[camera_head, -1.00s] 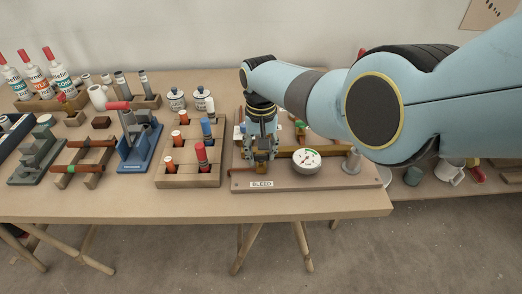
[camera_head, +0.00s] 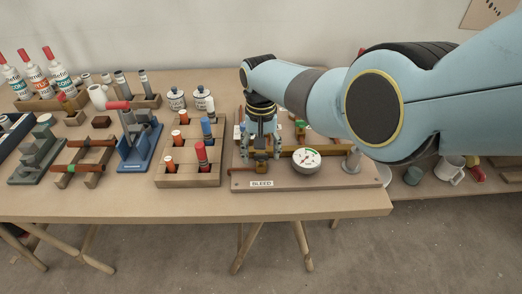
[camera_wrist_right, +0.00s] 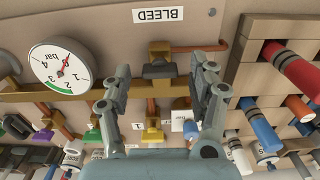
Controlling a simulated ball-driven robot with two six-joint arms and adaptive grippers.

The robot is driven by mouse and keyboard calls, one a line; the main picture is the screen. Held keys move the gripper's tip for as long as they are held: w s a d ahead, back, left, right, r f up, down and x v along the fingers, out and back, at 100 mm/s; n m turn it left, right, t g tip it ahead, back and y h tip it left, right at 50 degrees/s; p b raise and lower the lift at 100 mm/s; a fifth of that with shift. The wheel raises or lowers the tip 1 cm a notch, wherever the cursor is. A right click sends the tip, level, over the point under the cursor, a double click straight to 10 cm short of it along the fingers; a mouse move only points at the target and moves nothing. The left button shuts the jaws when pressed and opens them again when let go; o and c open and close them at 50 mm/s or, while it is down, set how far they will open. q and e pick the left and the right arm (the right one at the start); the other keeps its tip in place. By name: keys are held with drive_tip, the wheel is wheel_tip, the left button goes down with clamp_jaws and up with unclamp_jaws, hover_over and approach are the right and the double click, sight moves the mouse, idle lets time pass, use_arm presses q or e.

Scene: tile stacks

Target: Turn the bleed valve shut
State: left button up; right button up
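The bleed valve (camera_wrist_right: 158,70) shows in the right wrist view as a dark grey handle on a brass body, near the white BLEED label (camera_wrist_right: 159,15). The label also shows in the head view (camera_head: 261,184) on the front edge of the board. My right gripper (camera_wrist_right: 165,70) is open, with one finger on each side of the handle. Gaps show between both fingers and the handle; how far it stands above the handle I cannot tell. In the head view my right gripper (camera_head: 263,154) points down over the board and hides most of the valve. My left gripper is not in view.
A pressure gauge (camera_head: 306,160) stands close right of the gripper. A brass pipe (camera_wrist_right: 80,97) with small coloured valves (camera_wrist_right: 152,132) runs behind. A wooden rack (camera_head: 187,181) with coloured cylinders is to the left. A metal post (camera_head: 351,162) stands at the board's right.

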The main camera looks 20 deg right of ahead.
sight(261, 154)
drive_tip(key=shift+r, duration=0.1)
wheel_tip(261, 154, up, 12)
idle(0.6)
